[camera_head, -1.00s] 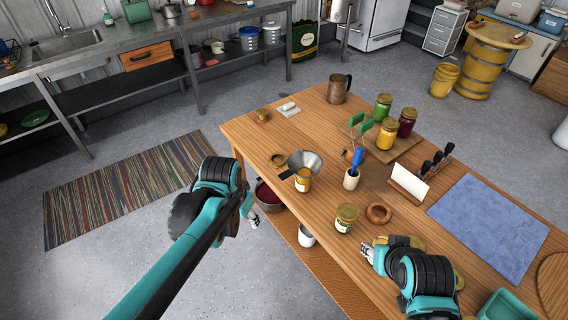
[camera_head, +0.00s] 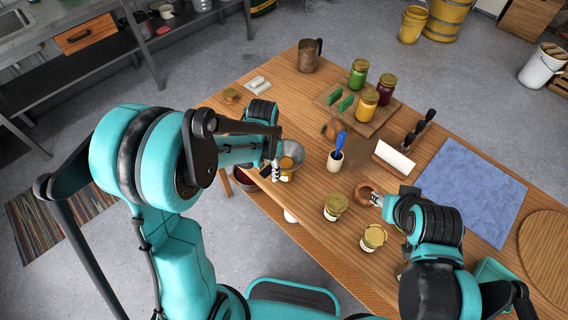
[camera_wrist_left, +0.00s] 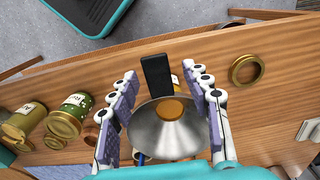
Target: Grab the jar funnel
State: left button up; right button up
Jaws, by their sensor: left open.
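The jar funnel (camera_head: 294,151) is a grey metal cone with a black handle, by the table's near left edge. A small amber jar (camera_head: 287,173) stands close to it; whether the funnel rests on the jar I cannot tell. In the left wrist view the funnel (camera_wrist_left: 158,135) shows its round mouth, with orange in the centre. My left gripper (camera_head: 271,172) is open, its fingers on either side of the funnel and handle in the wrist view, with no clear grip. My right gripper (camera_head: 377,199) is by the wooden ring (camera_head: 366,191); its opening is too small to judge.
Gold-lidded jars (camera_head: 335,206) (camera_head: 373,238) stand near the front edge. A cup with a blue-handled tool (camera_head: 336,160) is right of the funnel. Coloured jars stand on a board (camera_head: 376,116) behind. A brass ring (camera_wrist_left: 246,70) lies beside the funnel. The blue mat (camera_head: 474,191) is bare.

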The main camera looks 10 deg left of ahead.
pick_arm(q)
jog(key=shift+f, duration=0.35)
grip_shut()
jog(key=shift+r, duration=0.1)
